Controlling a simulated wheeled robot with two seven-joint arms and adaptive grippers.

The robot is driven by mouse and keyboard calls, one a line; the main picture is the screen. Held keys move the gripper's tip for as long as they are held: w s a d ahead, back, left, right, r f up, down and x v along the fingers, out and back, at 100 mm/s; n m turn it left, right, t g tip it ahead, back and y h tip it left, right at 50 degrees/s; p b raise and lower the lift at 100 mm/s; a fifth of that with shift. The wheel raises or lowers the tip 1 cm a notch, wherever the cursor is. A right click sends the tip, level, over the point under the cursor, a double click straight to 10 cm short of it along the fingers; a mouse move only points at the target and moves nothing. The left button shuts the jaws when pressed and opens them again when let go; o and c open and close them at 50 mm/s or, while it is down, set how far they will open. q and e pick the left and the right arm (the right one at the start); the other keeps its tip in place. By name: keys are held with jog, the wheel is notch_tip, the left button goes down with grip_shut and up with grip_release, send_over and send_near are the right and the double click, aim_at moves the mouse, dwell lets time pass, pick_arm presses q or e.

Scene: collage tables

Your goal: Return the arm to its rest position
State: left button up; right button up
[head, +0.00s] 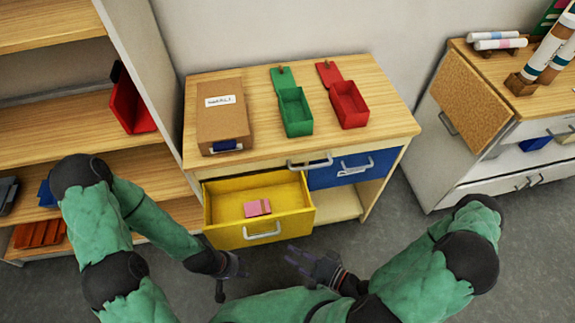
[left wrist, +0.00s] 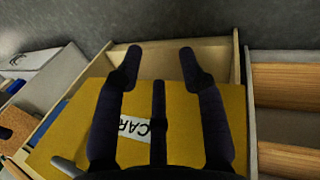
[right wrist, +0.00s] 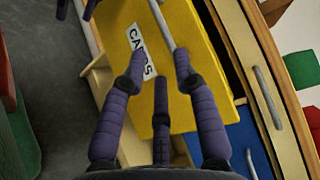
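My left gripper (head: 238,272) is just below the front left corner of the open yellow drawer (head: 222,236) in the head view. In the left wrist view its fingers (left wrist: 160,52) are spread and empty, with the yellow drawer front beyond them. My right gripper (head: 300,262) is a little below and right of the drawer's handle. In the right wrist view its fingers (right wrist: 160,55) are apart with nothing between them, near the drawer front and its CARDS label (right wrist: 142,50). I cannot tell whether either gripper touches the drawer.
A pink block (head: 257,208) lies in the drawer. A closed blue drawer (head: 350,170) is beside it. On the wooden top (head: 245,85) are a brown box (head: 222,118), a green box (head: 295,110) and a red box (head: 349,104). Shelves stand left, another cabinet right.

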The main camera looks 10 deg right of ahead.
notch_tip(320, 180, down, 20)
jog(key=n+g+h+b, duration=0.7)
jog(key=n+g+b, duration=0.1)
jog(key=g+b, duration=0.1)
jog(key=shift+w+d+g+h, duration=0.3)
jog(key=shift+d+g, duration=0.15)
jog(key=shift+g, duration=0.45)
